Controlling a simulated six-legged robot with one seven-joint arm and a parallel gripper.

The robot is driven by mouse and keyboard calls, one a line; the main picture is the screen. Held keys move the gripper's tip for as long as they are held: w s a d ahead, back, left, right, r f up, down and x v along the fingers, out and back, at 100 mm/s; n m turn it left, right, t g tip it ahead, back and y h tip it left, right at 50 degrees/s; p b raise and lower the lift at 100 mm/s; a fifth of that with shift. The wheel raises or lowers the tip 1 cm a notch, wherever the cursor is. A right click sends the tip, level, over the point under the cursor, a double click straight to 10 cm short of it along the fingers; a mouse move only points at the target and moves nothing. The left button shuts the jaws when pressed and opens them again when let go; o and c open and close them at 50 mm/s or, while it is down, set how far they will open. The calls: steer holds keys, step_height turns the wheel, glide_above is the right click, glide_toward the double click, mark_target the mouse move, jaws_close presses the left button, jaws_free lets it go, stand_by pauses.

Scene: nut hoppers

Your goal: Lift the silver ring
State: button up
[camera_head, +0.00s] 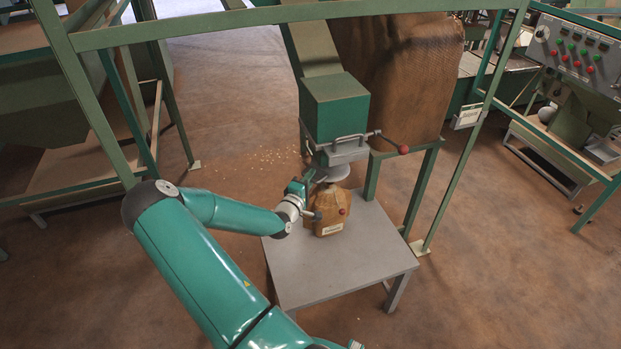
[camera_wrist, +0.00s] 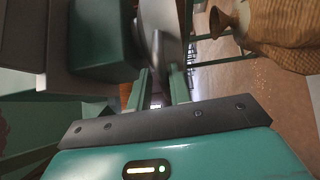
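The silver ring (camera_head: 331,173) sits around the underside of the green hopper's spout, just above a brown sack. In the wrist view a grey curved surface (camera_wrist: 159,18), seemingly the ring, lies beyond my fingertips, with a short grey bar pointing toward me. My gripper (camera_head: 308,186) is at the left side of the ring, close to it. In the wrist view its two green fingers (camera_wrist: 158,85) are apart, with the bar's end near the gap between them. I cannot tell whether they touch the bar.
The brown sack (camera_head: 329,211) stands on the grey table (camera_head: 345,262) under the spout. The green hopper box (camera_head: 335,105) is above, with a red-knobbed lever (camera_head: 403,149) at right. Green frame posts (camera_head: 468,150) surround the station. A large brown bag (camera_head: 395,75) stands behind.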

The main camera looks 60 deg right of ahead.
steer(key=a, duration=1.3)
steer(key=shift+f, duration=0.3)
steer(key=shift+a, duration=0.1)
steer(key=a+r+t+y, duration=0.2)
steer(key=a+r+y, duration=0.4)
steer(key=a, duration=0.8)
steer(key=a+r+t+y, duration=0.1)
steer(key=a+r+y, duration=0.5)
steer(key=a+r, duration=0.7)
steer(key=a+r+t+y, duration=0.2)
steer(key=a+r+y, duration=0.4)
steer(key=a, duration=1.1)
step_height(320, 180, up, 4)
steer(key=shift+s+r+t+y, duration=0.1)
steer(key=shift+s+t+y, duration=0.2)
steer(key=shift+s, duration=0.05)
